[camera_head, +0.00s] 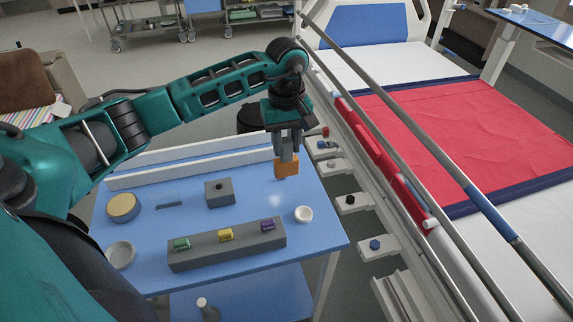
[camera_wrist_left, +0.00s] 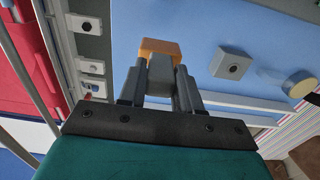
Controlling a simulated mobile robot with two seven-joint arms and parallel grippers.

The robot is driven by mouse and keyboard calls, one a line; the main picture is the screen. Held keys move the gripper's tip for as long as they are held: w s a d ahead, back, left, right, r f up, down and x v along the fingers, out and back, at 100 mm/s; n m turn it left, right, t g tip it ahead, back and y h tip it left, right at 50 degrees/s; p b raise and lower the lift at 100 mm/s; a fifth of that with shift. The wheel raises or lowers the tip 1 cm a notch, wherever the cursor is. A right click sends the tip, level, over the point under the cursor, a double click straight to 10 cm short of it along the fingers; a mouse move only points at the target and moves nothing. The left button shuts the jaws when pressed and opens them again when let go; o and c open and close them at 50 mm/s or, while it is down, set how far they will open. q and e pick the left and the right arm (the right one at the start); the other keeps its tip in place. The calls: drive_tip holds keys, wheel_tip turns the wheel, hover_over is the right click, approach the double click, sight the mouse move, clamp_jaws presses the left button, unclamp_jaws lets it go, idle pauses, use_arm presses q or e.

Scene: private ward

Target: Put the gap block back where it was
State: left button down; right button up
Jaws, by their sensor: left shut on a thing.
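My left gripper (camera_head: 287,160) is shut on an orange block (camera_head: 286,169) and holds it at the far right of the blue table (camera_head: 250,275). In the left wrist view the orange block (camera_wrist_left: 160,47) shows beyond the fingers of my left gripper (camera_wrist_left: 160,80), with a grey part between them. I cannot tell whether the block touches the table. A long grey holder (camera_head: 205,258) at the front carries a green piece (camera_head: 181,244), a yellow piece (camera_head: 225,235) and a purple piece (camera_head: 267,226). My right gripper is not in view.
A grey block with a dark hole (camera_head: 213,200), a wooden-topped round thing (camera_head: 123,208), a grey round dish (camera_head: 121,255) and a white cup (camera_head: 303,214) stand on the table. White rails (camera_head: 190,160) line its back. The bed (camera_head: 470,130) with its side rail is at right.

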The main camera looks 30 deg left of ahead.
sight(287, 160)
use_arm(q)
wheel_tip(287, 160, down, 7)
drive_tip(key=shift+r, duration=0.1)
idle(0.3)
drive_tip(key=c, duration=0.8)
unclamp_jaws()
